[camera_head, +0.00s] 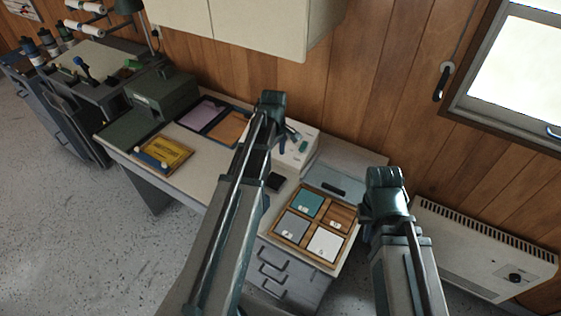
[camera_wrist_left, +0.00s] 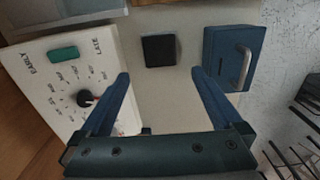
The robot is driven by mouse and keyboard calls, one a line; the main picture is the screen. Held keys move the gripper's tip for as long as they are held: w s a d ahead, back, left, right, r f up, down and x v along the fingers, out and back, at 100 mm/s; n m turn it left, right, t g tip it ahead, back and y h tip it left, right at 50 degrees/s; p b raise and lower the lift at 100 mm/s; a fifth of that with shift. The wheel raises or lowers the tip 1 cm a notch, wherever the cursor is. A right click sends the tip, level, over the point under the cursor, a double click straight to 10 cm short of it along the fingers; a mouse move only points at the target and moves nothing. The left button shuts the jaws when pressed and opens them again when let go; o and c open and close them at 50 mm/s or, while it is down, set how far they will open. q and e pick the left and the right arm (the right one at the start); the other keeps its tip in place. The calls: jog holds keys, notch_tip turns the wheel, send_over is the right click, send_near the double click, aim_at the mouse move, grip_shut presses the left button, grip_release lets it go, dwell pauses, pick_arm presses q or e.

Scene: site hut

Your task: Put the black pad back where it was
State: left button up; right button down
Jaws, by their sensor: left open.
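The black pad (camera_head: 275,181) lies flat on the desk, just right of my left arm; it also shows in the left wrist view (camera_wrist_left: 160,50). My left gripper (camera_head: 287,137) is open and empty above the desk. In the wrist view, the pad lies beyond its fingertips, between their lines and apart from them. A wooden tray (camera_head: 268,233) at the desk's right end has four compartments: teal, grey and white pads fill three, and the back right one (camera_head: 341,214) shows bare wood. My right gripper (camera_head: 383,190) is right of the tray; its fingers are not clear.
A white device with a dial (camera_wrist_left: 75,80) stands beside the left gripper. A blue block with a metal handle (camera_wrist_left: 230,57) is right of the pad. A dark tray (camera_head: 213,134) with purple and orange pads, a yellow item (camera_head: 165,153) and a green box (camera_head: 160,92) lie left.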

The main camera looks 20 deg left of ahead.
pick_arm(q)
jog(key=s+d+m, duration=0.8)
jog(key=d+m, duration=0.2)
jog(key=d, duration=0.1)
jog(key=s+d+m+y, duration=0.1)
jog(key=s+d+m, duration=0.7)
jog(key=d+m, duration=0.2)
jog(key=shift+s+d, duration=0.2)
jog(key=shift+d, duration=0.55)
